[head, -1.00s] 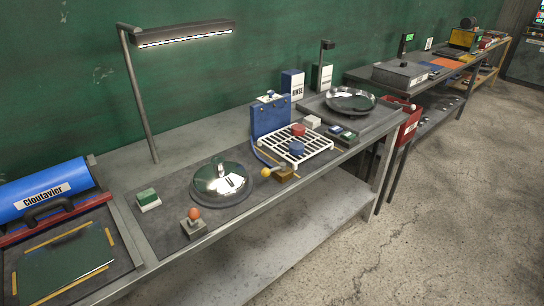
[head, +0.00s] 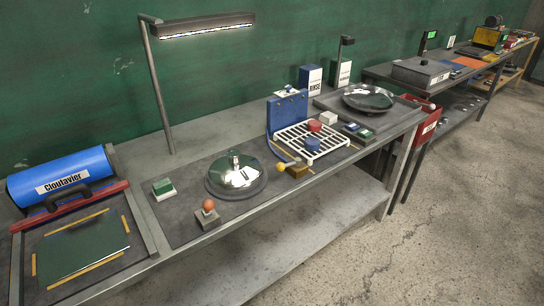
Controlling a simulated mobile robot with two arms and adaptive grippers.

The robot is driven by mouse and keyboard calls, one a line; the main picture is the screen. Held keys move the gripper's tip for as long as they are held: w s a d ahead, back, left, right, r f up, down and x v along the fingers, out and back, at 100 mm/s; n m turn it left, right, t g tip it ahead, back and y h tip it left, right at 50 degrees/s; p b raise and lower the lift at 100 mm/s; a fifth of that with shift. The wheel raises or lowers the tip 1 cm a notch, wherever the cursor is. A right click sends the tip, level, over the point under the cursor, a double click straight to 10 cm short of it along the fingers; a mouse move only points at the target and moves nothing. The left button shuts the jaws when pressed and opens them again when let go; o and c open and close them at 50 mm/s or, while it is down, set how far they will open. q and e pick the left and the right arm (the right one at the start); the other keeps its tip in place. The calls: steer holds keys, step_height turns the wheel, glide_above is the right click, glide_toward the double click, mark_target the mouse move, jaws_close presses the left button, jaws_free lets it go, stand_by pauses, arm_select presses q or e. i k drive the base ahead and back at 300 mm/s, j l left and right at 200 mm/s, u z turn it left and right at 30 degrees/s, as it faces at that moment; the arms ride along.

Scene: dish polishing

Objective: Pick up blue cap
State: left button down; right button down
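The blue cap (head: 312,144) is a small round blue piece on the front part of a white slatted rack (head: 336,138) on the workbench. A similar red cap (head: 315,125) sits just behind it on the same rack. Neither of my grippers shows in the head view, so their state is hidden.
A shiny domed dish (head: 236,178) sits on the bench left of the rack. A block with an orange ball (head: 208,206) and a green-and-white sponge (head: 163,188) are nearby. A lamp (head: 205,26) overhangs the bench. Concrete floor (head: 440,220) in front is clear.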

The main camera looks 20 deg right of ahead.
mark_target(313, 144)
steer(key=i+l+u, duration=0.1)
steer(key=l, duration=0.3)
steer(key=i+l, duration=0.1)
steer(key=l, duration=0.3)
steer(key=i+l+u, duration=0.15)
steer(key=l, duration=0.7)
steer(key=i+u, duration=0.05)
